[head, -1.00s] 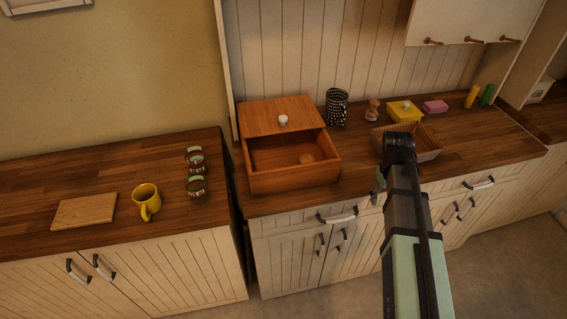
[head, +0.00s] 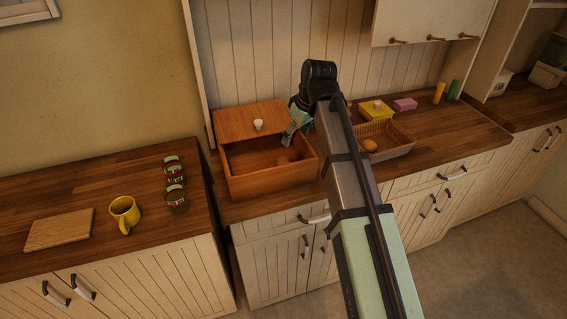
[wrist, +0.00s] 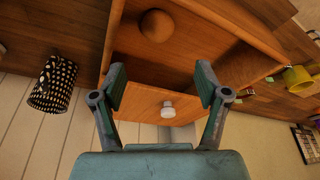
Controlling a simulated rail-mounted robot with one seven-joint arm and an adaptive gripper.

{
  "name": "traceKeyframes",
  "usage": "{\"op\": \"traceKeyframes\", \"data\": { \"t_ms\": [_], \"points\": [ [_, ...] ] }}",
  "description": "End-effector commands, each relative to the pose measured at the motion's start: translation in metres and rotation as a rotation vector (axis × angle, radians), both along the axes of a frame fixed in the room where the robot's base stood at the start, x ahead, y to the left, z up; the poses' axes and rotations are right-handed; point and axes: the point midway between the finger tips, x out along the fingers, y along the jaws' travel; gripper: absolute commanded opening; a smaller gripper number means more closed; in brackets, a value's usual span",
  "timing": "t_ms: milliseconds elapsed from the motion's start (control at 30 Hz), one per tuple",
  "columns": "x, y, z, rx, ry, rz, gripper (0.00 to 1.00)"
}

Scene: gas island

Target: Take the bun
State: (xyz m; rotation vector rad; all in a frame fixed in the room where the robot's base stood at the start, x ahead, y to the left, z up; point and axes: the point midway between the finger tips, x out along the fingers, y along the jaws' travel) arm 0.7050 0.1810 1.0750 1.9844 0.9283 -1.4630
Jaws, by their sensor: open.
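A round brown bun (wrist: 157,25) lies inside an open wooden box (wrist: 190,28), near the top of the wrist view. In the head view the bun (head: 293,155) shows small at the right inside of the box (head: 270,185). The box's lid (head: 249,121) with a white knob is at the back. My gripper (wrist: 160,84) is open and empty. In the head view my gripper (head: 288,136) is over the back right of the box, apart from the bun. Another round brown bun-like thing (head: 369,145) lies in a basket (head: 399,148) to the right.
A black-and-white dotted cup (wrist: 53,84) stands beside the box. A yellow box (head: 376,110), a pink block (head: 405,104) and yellow and green cylinders are further right. The left counter holds a yellow mug (head: 124,213), a board (head: 60,229) and jars.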

Motion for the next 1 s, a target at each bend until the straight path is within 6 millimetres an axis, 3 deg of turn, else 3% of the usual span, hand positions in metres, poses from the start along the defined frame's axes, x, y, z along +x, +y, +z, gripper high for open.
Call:
{"op": "traceKeyframes", "data": {
  "t_ms": [400,1000],
  "points": [
    [0.013,0.016,-0.065,-0.001,0.002,0.0,0.74],
    [0.023,0.023,-0.106,-0.002,0.003,0.0,0.74]
  ]
}}
